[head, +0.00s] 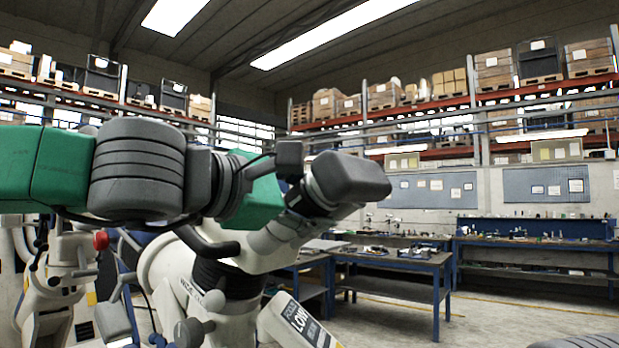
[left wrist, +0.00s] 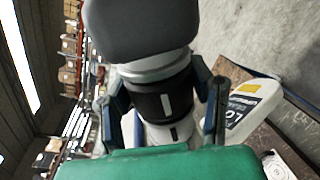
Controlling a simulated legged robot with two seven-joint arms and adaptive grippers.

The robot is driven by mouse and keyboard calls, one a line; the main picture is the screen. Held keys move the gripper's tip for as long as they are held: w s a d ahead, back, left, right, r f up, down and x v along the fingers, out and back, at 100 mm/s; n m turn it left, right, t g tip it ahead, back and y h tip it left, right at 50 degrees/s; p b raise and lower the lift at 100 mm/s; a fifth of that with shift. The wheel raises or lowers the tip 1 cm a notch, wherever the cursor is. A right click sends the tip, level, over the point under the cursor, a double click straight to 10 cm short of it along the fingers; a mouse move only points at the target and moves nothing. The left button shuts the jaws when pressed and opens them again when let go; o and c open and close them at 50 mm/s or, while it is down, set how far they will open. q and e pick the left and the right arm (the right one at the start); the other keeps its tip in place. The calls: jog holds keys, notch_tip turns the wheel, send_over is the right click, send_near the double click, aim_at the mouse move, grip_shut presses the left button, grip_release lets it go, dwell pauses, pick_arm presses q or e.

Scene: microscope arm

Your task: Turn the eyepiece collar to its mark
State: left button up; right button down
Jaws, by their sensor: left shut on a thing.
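The eyepiece collar (left wrist: 164,104) is a black ring with a white line, below the dark grey rounded eyepiece head (left wrist: 138,28) in the left wrist view. A short white mark (left wrist: 173,132) on a dark band sits just below it, nearly in line with the collar's line, slightly to its right. My left gripper (left wrist: 162,98) has one finger on each side of the collar and is shut on it. In the head view the eyepiece head (head: 347,178) shows, but my left arm largely hides the collar. My right gripper is not in view.
The white microscope arm (head: 240,265) with a lettered panel (head: 300,322) stands below my left arm. A similar white machine (head: 55,285) with a red knob (head: 101,240) is at left. Blue workbenches (head: 395,262) and loaded racks (head: 440,105) stand behind.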

pick_arm(q)
jog(key=o, duration=1.2)
jog(key=shift+s+a, duration=0.1)
jog(key=v, duration=1.1)
jog(key=shift+s+a+f, duration=0.1)
jog(key=shift+s+a, duration=0.05)
jog(key=shift+a, duration=0.15)
jog(key=shift+d, duration=0.1)
